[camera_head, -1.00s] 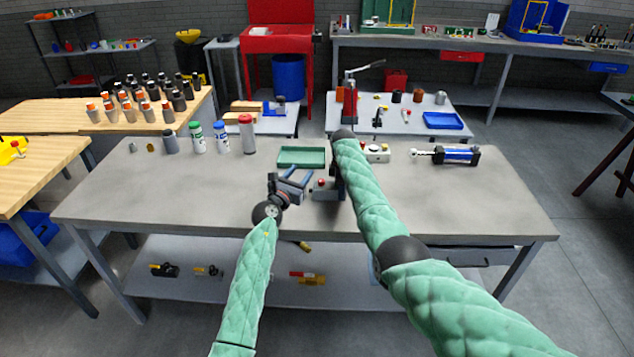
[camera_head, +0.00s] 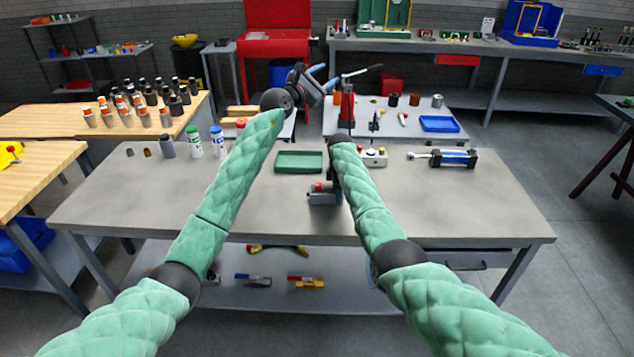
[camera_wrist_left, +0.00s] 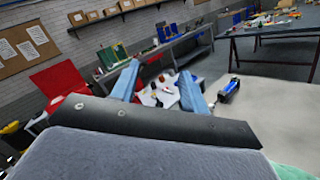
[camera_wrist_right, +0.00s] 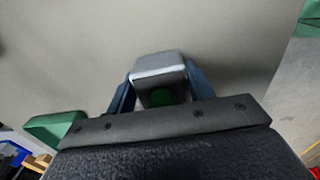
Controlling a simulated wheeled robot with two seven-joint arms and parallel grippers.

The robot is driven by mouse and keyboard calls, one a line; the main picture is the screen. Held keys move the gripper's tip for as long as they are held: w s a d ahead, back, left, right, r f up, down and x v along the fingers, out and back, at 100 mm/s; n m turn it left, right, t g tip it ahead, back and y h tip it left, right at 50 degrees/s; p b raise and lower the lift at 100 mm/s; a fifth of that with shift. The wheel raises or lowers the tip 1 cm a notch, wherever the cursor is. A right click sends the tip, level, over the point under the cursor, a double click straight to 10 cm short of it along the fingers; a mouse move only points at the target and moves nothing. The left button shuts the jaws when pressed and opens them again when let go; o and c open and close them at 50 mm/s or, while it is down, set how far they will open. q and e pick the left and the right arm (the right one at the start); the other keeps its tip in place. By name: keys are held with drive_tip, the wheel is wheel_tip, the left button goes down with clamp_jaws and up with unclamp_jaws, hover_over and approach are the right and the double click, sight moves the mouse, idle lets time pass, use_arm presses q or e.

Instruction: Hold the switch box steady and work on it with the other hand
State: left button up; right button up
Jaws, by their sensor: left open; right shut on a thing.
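The switch box (camera_head: 324,199) is a small dark grey box with a red part on it, standing on the grey table. In the right wrist view the grey box (camera_wrist_right: 158,66), with a green round part on its near face, sits between the blue fingers. My right gripper (camera_wrist_right: 160,80) is shut on it; in the head view my arm partly hides this grip. My left gripper (camera_head: 324,82) is raised high above the table's far side, well away from the box. Its blue fingers are open and empty, as the left wrist view (camera_wrist_left: 160,85) also shows.
A green tray (camera_head: 300,162) lies behind the switch box. A pale box with buttons (camera_head: 373,157) and a blue cylinder device (camera_head: 454,158) stand to the right. Bottles (camera_head: 194,142) stand at the left, partly behind my left arm. The table's front left and right areas are clear.

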use_arm(q)
drive_tip(key=w+d+m+g, duration=0.1)
drive_tip(key=w+m+g, duration=0.1)
drive_tip(key=n+g+y, duration=0.2)
drive_tip(key=g+y, duration=0.7)
drive_tip(key=g, duration=0.3)
approach(319, 184)
drive_tip(key=x, duration=0.8)
drive_tip(key=shift+f, duration=0.25)
clamp_jaws()
